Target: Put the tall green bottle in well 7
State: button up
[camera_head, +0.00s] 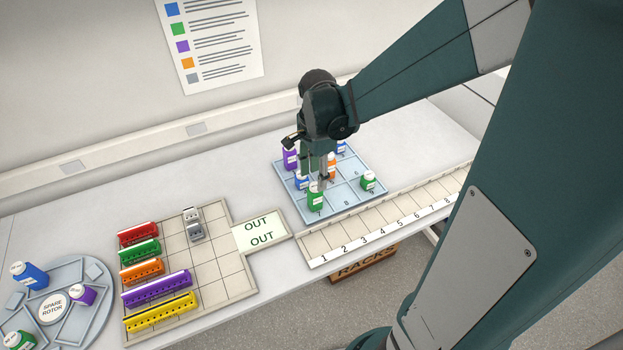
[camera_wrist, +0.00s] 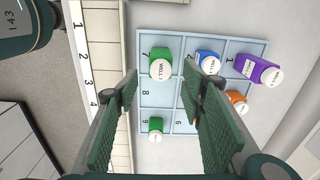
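The tall green bottle (camera_head: 315,201) stands upright in the well marked 7, at the near left corner of the blue well tray (camera_head: 345,209). In the wrist view the bottle (camera_wrist: 160,70) shows its white "WELL" cap, with the 7 beside it. My gripper (camera_head: 318,178) hangs over the tray, close behind and above the bottle. In the wrist view my gripper (camera_wrist: 160,82) is open, its two green-padded fingers wide apart, with the bottle showing just beyond the tips and clear space around it. Whether a finger touches it cannot be told.
On the tray are a purple bottle (camera_head: 290,157), blue bottles (camera_head: 302,181) (camera_head: 341,147), an orange bottle (camera_head: 332,167) and a shorter green bottle (camera_head: 367,182) in well 9. Well 8 is empty. A numbered rack strip (camera_head: 390,222) lies in front. Coloured racks (camera_head: 160,289) and a spare rotor (camera_head: 75,268) are left.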

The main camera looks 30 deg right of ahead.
jog(key=s+a+r+n+t, duration=0.3)
jog(key=s+a+r+n, duration=0.1)
jog(key=s+r+n, duration=0.2)
jog(key=s+a+r+n+t, duration=0.4)
jog(key=s+r+n, duration=0.3)
jog(key=r+n, duration=0.2)
jog(key=shift+s+a+n, duration=0.25)
jog(key=shift+n, duration=1.05)
